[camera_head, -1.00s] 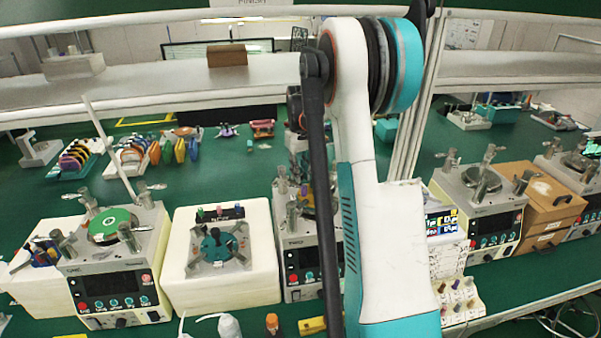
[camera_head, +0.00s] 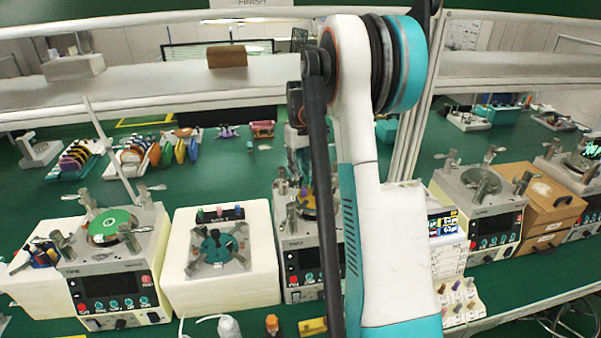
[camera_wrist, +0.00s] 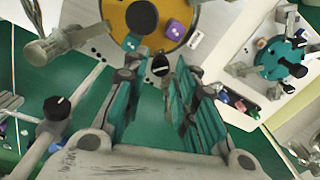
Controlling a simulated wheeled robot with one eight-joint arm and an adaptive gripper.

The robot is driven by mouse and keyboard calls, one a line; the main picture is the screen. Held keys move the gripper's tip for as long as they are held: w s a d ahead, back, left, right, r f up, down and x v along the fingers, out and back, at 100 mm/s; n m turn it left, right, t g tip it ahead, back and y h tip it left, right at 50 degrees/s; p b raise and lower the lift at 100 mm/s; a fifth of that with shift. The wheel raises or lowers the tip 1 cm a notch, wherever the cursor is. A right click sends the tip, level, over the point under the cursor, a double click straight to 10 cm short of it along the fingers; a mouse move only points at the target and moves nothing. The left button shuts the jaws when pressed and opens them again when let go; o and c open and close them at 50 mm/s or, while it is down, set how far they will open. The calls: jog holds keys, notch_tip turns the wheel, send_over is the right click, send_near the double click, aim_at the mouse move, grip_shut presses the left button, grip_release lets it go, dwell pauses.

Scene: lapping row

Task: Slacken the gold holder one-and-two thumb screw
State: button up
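The gold holder (camera_wrist: 118,12) is a round gold plate at the top of the wrist view. It carries a dark grey cylinder (camera_wrist: 142,17), a purple block (camera_wrist: 175,29) and a teal block (camera_wrist: 131,42) with pale dots. A small black thumb screw (camera_wrist: 160,64) with a pale line shows at its near edge, between the two blocks. My gripper (camera_wrist: 158,82) is open, its teal fingers either side of the screw's line; contact cannot be told. In the head view a piece of the gold holder (camera_head: 306,200) shows on the middle machine, partly behind my arm.
A grey clamp arm (camera_wrist: 52,42) and a black-topped post (camera_wrist: 57,108) stand left of my gripper in the wrist view. A white unit with a teal plate (camera_head: 214,246) is left of the middle machine (camera_head: 303,262). A machine with a green disc (camera_head: 110,226) stands further left.

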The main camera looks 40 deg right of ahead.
aim_at(301, 176)
notch_tip(301, 176, up, 10)
jog(key=shift+r, duration=0.2)
dwell(0.4)
